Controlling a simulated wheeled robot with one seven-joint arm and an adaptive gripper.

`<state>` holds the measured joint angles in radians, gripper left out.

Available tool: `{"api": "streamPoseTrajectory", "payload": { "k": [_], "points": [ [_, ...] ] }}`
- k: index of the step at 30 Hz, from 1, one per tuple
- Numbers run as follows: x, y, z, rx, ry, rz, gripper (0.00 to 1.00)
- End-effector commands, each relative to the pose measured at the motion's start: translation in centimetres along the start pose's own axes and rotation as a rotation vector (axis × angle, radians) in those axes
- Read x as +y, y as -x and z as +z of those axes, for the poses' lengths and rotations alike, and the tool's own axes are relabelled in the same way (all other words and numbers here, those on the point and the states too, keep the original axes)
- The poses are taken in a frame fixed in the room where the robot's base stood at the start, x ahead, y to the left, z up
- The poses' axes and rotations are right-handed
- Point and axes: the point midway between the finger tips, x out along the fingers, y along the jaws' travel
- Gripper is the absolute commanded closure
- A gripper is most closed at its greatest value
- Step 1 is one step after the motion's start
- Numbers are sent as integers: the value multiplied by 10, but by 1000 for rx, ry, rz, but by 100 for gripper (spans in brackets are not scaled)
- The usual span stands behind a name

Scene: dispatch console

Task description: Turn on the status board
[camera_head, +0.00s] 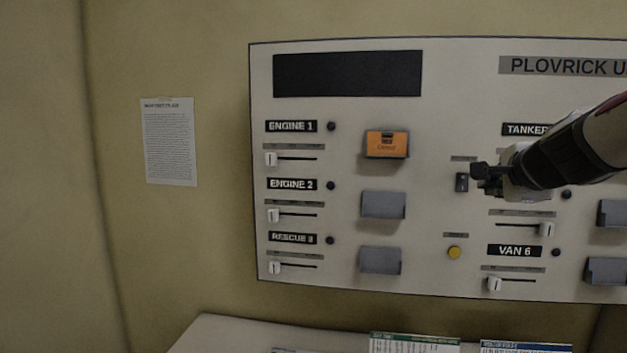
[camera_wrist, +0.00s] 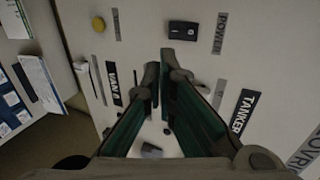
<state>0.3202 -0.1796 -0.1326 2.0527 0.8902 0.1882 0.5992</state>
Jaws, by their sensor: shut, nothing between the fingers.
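The status board (camera_head: 347,74) is a wide panel at the upper left of the console in the head view, and its face is dark. A small dark switch (camera_head: 462,182) sits under a small label right of the middle of the console. In the wrist view the switch (camera_wrist: 184,31) is a black block beside a label reading POWER. My gripper (camera_head: 481,172) is shut and empty, just right of the switch in the head view. In the wrist view its fingertips (camera_wrist: 161,70) are below the switch; I cannot tell whether they touch the panel.
A yellow button (camera_head: 454,253) is below the switch. An orange card holder (camera_head: 386,145) and grey holders (camera_head: 383,205) stand out from the console. White sliders (camera_head: 273,216) line the left column. My arm covers part of the right side. A desk (camera_head: 235,337) with papers lies below.

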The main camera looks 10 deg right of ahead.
Motion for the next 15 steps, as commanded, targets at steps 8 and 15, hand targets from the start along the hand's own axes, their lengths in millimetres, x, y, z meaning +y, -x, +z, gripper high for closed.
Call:
{"api": "streamPoseTrajectory", "payload": {
  "k": [8,15],
  "points": [
    [2,-61,1,0,0,1,100],
    [-7,-91,0,0,0,1,100]
  ]
}}
